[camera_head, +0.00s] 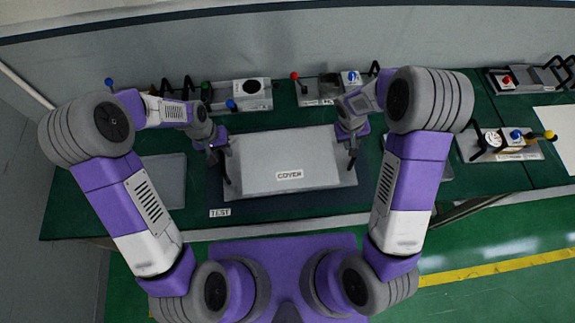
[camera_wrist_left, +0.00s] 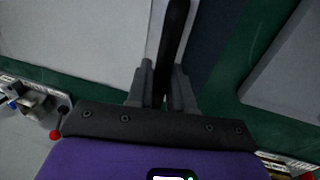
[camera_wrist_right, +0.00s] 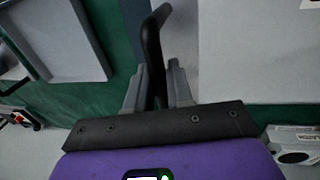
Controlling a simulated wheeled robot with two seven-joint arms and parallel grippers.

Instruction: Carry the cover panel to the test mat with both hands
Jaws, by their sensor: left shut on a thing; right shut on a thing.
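The grey cover panel (camera_head: 285,160) with its COVER label lies level over the dark test mat (camera_head: 310,202) in the head view. The mat shows around its edges, with a TEST label (camera_head: 220,212) at the front left. I cannot tell whether the panel touches the mat. My left gripper (camera_head: 220,150) is shut on the panel's black left handle (camera_wrist_left: 175,40). My right gripper (camera_head: 351,142) is shut on the black right handle (camera_wrist_right: 152,45). The panel also shows in the left wrist view (camera_wrist_left: 75,35) and right wrist view (camera_wrist_right: 250,50).
A grey tray (camera_head: 165,182) lies left of the mat, and another shows in the right wrist view (camera_wrist_right: 65,40). Devices with knobs and levers (camera_head: 240,95) line the back of the green bench. Another device (camera_head: 505,145) stands at the right.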

